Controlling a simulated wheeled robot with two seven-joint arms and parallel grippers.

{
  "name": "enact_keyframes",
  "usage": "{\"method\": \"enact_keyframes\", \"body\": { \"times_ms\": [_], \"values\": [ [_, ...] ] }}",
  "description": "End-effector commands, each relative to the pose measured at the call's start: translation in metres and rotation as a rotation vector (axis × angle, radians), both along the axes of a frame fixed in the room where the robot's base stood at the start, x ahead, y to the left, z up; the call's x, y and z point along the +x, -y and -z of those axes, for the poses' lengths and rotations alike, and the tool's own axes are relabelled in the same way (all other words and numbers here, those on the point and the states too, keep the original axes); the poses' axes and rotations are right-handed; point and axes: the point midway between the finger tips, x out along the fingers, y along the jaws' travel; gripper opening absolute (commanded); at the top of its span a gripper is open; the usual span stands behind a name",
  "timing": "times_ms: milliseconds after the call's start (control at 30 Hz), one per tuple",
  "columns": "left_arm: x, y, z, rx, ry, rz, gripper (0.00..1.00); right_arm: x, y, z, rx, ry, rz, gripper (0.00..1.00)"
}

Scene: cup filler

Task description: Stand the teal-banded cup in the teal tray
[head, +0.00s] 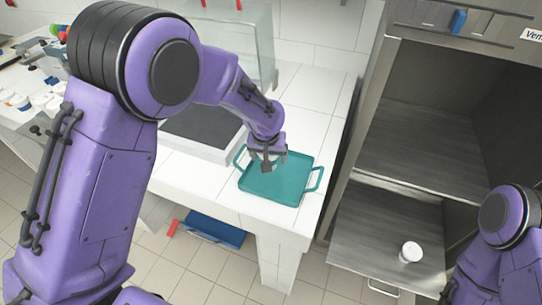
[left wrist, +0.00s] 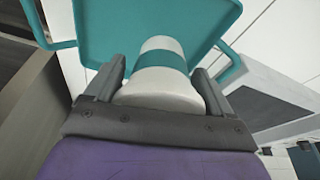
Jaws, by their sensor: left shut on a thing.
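The teal tray (head: 290,190) lies on the white tiled counter, with a handle on each side. My left gripper (head: 267,165) is above the tray's far-left part. In the left wrist view the gripper (left wrist: 163,82) is shut on the teal-banded cup (left wrist: 165,63), a white cup with one teal band, its sides between the two fingers. The cup's narrower end points toward the tray, which also shows there (left wrist: 105,30). I cannot tell whether the cup touches the tray floor. In the head view the cup is hidden by the gripper. My right gripper is out of view.
A dark-topped machine (head: 200,122) with a clear panel (head: 262,40) stands left of the tray. A white cup (head: 411,251) stands on the metal cabinet's low shelf (head: 370,225) at right. A blue box (head: 215,229) is on the floor below the counter.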

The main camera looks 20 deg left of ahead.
Motion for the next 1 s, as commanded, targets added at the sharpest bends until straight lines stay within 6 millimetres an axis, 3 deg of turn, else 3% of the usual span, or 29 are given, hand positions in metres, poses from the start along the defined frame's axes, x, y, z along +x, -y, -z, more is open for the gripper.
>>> {"method": "enact_keyframes", "body": {
  "times_ms": [267,467,833,867,900,1000],
  "values": [
    [0.028,-0.008,0.034,-0.001,0.0,0.001,0.47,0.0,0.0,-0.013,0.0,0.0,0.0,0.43],
    [0.028,-0.008,0.061,-0.002,0.001,0.001,0.47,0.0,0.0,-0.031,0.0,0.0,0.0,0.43],
    [0.028,-0.008,0.069,-0.001,0.003,0.001,0.47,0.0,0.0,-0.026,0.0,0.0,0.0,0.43],
    [0.028,-0.008,0.069,-0.001,0.002,0.001,0.89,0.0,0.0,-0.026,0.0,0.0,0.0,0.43],
    [0.028,-0.008,0.068,-0.001,0.002,0.001,1.0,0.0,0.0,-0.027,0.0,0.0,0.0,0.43],
    [0.028,-0.008,0.068,-0.001,0.002,0.001,1.0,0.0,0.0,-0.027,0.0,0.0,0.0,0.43]
  ]
}}
